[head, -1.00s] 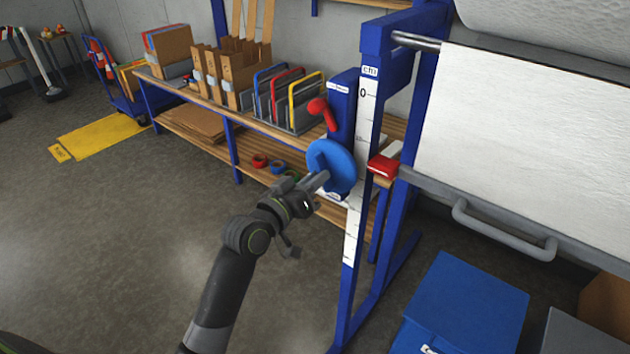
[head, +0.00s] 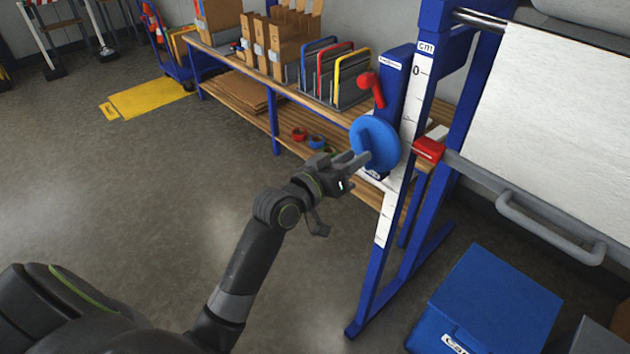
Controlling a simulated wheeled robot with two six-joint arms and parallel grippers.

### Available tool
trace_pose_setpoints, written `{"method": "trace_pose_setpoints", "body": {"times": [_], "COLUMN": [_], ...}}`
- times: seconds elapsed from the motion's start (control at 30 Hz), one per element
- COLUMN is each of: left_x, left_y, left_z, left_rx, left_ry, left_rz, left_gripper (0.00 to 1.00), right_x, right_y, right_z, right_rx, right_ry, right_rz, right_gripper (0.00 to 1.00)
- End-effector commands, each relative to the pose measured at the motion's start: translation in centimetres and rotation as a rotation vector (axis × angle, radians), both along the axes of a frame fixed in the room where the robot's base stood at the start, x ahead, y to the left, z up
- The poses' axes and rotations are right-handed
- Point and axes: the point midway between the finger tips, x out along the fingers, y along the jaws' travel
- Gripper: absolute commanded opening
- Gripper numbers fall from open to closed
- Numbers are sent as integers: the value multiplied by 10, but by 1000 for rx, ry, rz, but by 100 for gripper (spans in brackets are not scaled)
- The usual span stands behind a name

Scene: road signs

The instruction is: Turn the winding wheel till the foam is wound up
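The blue winding wheel (head: 379,143) is on the blue upright frame, left of the white foam sheet (head: 560,125). The foam hangs from a roll at the top right, with a grey bar carrying a handle (head: 550,228) along its lower edge. A red block (head: 428,149) is at the bar's left end, beside the white cm scale (head: 407,150). My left gripper (head: 364,158) is at the wheel's lower left face, its fingertips overlapping it. I cannot tell whether it grips a knob there. My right gripper is not in view.
A red lever (head: 371,88) sits above the wheel. A wooden shelf bench (head: 235,65) with files and racks stands behind. A blue box (head: 490,300) lies on the floor under the foam.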

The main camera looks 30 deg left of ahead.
Motion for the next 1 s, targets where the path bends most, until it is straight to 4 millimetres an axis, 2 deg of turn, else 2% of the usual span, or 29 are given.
{"method": "trace_pose_setpoints", "body": {"times": [0.4,0.6,0.8,1.0], "left_x": [-88,-124,-143,-149], "left_y": [32,45,52,54], "left_z": [-3,-2,-1,0], "left_rx": [7,7,4,2], "left_ry": [3,4,2,1], "left_rz": [1,-2,0,-1], "left_gripper": [34,34,34,34], "right_x": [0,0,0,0], "right_y": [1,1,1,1], "right_z": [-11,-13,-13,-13], "right_rx": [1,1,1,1], "right_ry": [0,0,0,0], "right_rz": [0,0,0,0], "right_gripper": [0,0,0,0]}}
